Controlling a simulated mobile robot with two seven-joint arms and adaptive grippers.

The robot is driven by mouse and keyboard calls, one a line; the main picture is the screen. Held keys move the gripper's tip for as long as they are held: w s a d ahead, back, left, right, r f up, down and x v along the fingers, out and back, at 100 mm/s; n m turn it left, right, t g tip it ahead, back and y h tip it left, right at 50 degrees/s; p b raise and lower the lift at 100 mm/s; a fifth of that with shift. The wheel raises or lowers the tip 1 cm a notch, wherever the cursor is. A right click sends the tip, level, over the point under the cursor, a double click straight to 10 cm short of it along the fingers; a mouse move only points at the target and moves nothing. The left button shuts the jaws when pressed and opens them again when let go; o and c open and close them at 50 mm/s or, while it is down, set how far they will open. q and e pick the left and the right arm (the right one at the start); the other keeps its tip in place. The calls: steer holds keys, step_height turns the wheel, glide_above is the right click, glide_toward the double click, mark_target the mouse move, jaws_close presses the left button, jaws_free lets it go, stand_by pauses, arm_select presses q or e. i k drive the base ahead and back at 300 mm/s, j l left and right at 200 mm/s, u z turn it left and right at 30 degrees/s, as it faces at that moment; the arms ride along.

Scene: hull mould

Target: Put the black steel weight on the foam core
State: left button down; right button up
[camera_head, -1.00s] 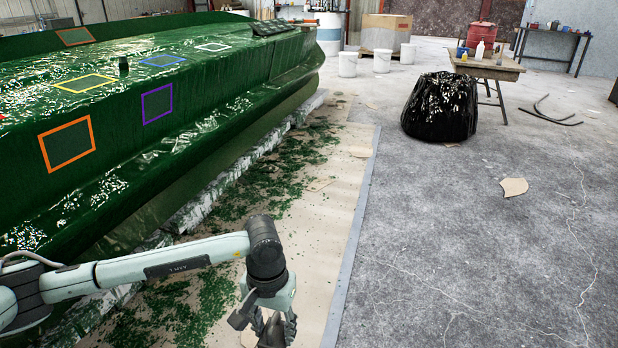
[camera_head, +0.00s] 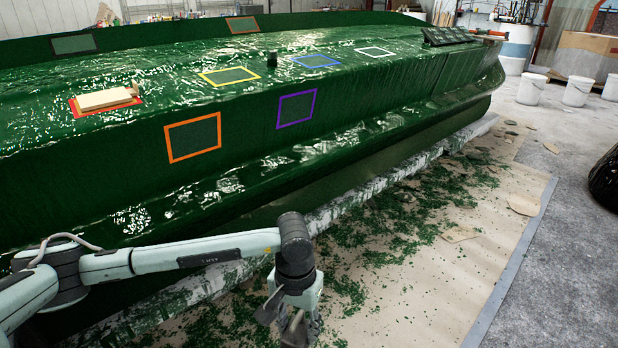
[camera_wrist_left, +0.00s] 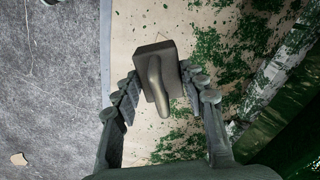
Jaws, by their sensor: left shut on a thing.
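My left gripper (camera_head: 297,328) hangs low beside the hull, over the floor covering. In the left wrist view its fingers are closed on both sides of a dark block with a rounded handle, which looks like the black steel weight (camera_wrist_left: 157,83). In the head view the weight is mostly hidden by the fingers. A pale, flat block, which looks like the foam core (camera_head: 104,99), lies on the hull inside a red outline at the left, well apart from the gripper. My right gripper is in neither view.
The green hull mould (camera_head: 350,110) fills the left and middle. It carries several coloured outlines and a short dark peg (camera_head: 272,60). Brown paper (camera_head: 420,270) with green scraps covers the floor alongside. White buckets (camera_head: 530,89) stand at the back right.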

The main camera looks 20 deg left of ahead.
mark_target(120, 95)
steer(key=i+u, duration=0.35)
steer(key=i+j+u, duration=0.1)
steer(key=u, duration=0.25)
steer(key=i+l+u, duration=0.1)
steer(key=i+u, duration=0.25)
steer(key=k, duration=0.1)
